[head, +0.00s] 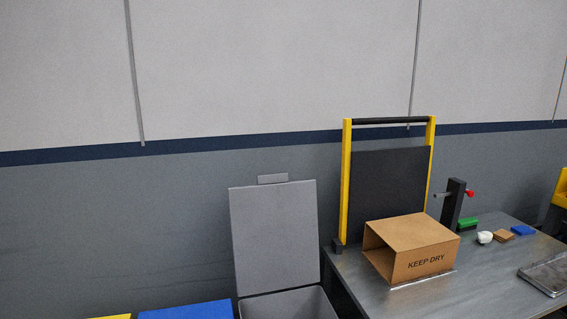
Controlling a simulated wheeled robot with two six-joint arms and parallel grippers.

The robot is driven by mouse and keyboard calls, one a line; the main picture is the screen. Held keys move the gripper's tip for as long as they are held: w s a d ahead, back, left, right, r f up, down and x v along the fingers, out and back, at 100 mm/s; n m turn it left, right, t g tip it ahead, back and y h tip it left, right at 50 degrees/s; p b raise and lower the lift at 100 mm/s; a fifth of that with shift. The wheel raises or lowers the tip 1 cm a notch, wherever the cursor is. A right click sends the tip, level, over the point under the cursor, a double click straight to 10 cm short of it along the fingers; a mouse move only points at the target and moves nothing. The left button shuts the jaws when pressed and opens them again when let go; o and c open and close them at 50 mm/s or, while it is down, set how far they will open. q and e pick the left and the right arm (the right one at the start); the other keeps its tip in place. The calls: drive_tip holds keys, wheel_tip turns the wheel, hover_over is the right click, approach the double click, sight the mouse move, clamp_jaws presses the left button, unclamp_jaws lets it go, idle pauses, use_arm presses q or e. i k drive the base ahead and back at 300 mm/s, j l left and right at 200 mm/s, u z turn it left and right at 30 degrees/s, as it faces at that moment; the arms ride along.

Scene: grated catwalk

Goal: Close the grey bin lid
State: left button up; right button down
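The grey bin (287,303) stands at the bottom centre of the head view, left of the table. Only its upper part shows; the rest is cut off by the lower edge. Its grey lid (275,237) stands open, nearly upright at the back of the bin, with a small tab (273,179) at its top edge. Neither of my grippers is in view.
A metal table (470,272) to the right holds an open cardboard box (425,262) marked KEEP DRY. A yellow-framed dark panel (388,195) stands behind it. Several small items lie farther right. A blue object (186,310) is left of the bin.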

sight(274, 221)
drive_tip(key=i+l+u, duration=0.1)
drive_tip(key=u, duration=0.25)
drive_tip(key=i+l+u, duration=0.15)
drive_tip(key=u, duration=0.2)
drive_tip(key=i+l+u, duration=0.15)
drive_tip(key=u, duration=0.6)
drive_tip(key=i+l, duration=0.05)
